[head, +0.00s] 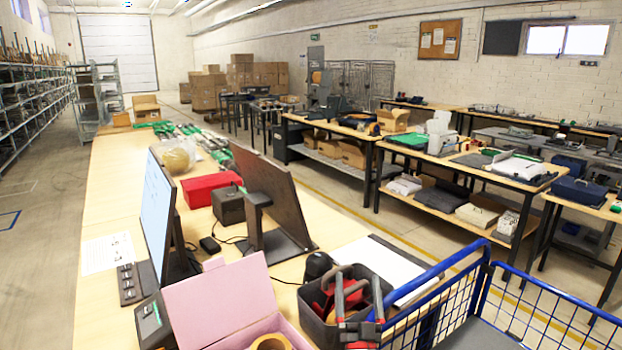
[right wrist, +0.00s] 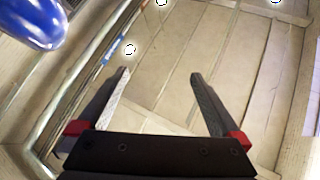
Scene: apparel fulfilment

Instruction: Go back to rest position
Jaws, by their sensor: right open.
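My right gripper (head: 358,283) shows at the bottom centre of the head view, in front of a dark grey bin on the table. Its two grey fingers with red bases point away from me and stand apart. In the right wrist view the same gripper (right wrist: 160,76) is open, with nothing between its fingers. Pale plank-like or tiled surfaces show beyond the fingertips; I cannot tell how far off they are. My left gripper is not in view.
The grey bin (head: 313,322) holds red items. A blue wire cart (head: 545,318) stands close at the right. A pink box (head: 222,305), a monitor (head: 157,215) and a red box (head: 208,188) are on the long table. An aisle lies right of the table.

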